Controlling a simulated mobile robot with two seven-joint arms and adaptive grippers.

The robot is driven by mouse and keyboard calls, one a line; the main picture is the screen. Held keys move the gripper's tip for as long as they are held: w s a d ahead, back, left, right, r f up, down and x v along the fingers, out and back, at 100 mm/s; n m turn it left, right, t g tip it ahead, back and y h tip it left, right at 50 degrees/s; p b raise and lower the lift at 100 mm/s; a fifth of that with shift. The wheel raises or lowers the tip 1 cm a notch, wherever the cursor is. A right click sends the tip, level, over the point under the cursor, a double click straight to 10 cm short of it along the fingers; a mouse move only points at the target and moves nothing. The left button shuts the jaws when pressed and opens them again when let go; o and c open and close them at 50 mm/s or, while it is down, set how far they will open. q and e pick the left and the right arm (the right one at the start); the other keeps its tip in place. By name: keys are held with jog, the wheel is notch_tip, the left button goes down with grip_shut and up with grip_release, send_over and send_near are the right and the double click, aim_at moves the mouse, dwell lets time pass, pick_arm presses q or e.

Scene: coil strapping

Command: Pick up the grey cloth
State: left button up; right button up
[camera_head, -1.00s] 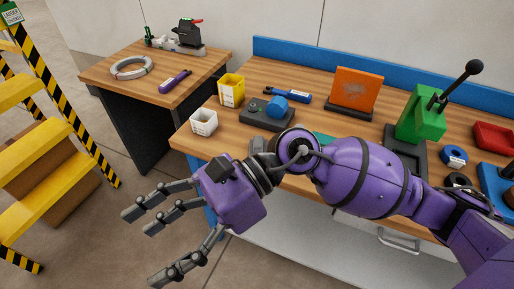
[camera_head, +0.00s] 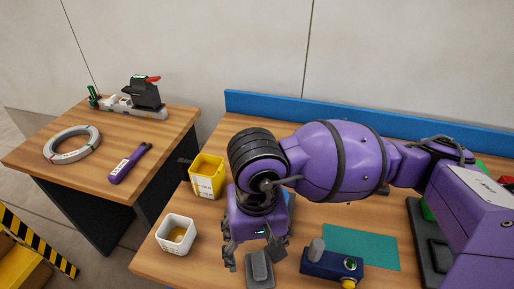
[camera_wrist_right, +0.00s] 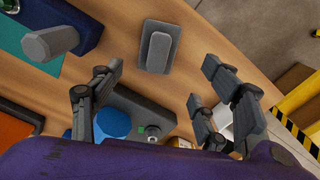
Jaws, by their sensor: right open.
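A grey thing, which I take to be the folded grey cloth (camera_head: 259,270), lies on the wooden workbench near its front edge. In the right wrist view the grey cloth (camera_wrist_right: 158,45) shows whole, as a darker flat piece with a lighter raised strip on top. My right gripper (camera_head: 256,260) points down over the bench with its fingers spread. In the wrist view the right gripper (camera_wrist_right: 160,75) is open and empty, and the cloth lies just beyond the gap between its fingertips. My left gripper is not in view.
A dark blue device (camera_head: 330,263) with a grey knob stands right of the cloth, before a teal mat (camera_head: 362,246). A white bin (camera_head: 175,234) and a yellow bin (camera_head: 207,178) stand left. A dark device with a blue dome (camera_wrist_right: 112,124) sits behind the fingers.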

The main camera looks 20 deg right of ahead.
aim_at(259, 261)
jog(key=shift+w, duration=0.25)
jog(key=f, duration=0.1)
jog(key=s+f, duration=0.1)
jog(key=f, duration=0.1)
jog(key=shift+s+f, duration=0.1)
jog(key=f, duration=0.4)
jog(key=shift+d+f+p, duration=0.2)
jog(key=shift+p, duration=0.2)
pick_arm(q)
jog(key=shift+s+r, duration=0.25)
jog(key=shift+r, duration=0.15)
pick_arm(e)
jog(key=shift+c, duration=0.5)
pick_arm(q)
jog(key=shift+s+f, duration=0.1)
pick_arm(e)
jog(key=c, duration=1.4)
